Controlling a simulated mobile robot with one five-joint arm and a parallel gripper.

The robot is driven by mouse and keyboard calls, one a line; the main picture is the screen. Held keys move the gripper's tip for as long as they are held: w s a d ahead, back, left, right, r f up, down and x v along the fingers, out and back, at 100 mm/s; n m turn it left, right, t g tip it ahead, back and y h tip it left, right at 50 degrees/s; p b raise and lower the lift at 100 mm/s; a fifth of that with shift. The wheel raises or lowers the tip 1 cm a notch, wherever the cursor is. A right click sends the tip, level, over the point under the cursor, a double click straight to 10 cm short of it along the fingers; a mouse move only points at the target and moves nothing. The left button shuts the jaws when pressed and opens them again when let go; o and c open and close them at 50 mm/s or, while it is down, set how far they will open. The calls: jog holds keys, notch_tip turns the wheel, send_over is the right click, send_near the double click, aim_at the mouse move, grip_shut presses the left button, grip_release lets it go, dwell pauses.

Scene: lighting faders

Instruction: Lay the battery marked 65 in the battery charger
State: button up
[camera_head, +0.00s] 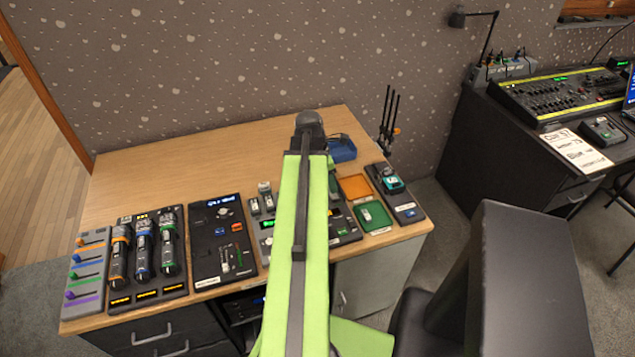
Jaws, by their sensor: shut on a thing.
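My green arm reaches forward over the desk, and its black end joint is near the desk's middle. My gripper does not show; the arm hides that area. A dark unit (267,240) with a small green display, which looks like the battery charger, lies at the front middle of the desk, partly behind the arm. Small grey-green blocks that look like batteries (265,190) stand at its left rear. No number is readable, so I cannot tell which is the battery marked 65 or whether it is in view.
The desk (140,180) is clear at the back left. Fader strips (86,272), a microphone rack (145,250) and a dark panel (222,240) line the front left. Orange (355,187), green (374,215) and blue (342,149) trays and a teal device (392,184) are on the right.

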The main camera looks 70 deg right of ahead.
jog(key=w, duration=0.2)
jog(key=w+f, duration=0.1)
jog(key=shift+w+d, duration=0.1)
jog(key=shift+w, duration=0.25)
jog(key=b+x, duration=0.1)
jog(key=b, duration=0.1)
jog(key=b+x, duration=0.1)
jog(key=x, duration=0.1)
jog(key=b+x, duration=0.2)
jog(key=shift+w+a+f+b, duration=0.2)
jog(key=shift+w+a+b, duration=0.15)
jog(key=shift+w+a, duration=0.05)
jog(key=shift+a, duration=0.1)
jog(key=shift+a+f, duration=0.1)
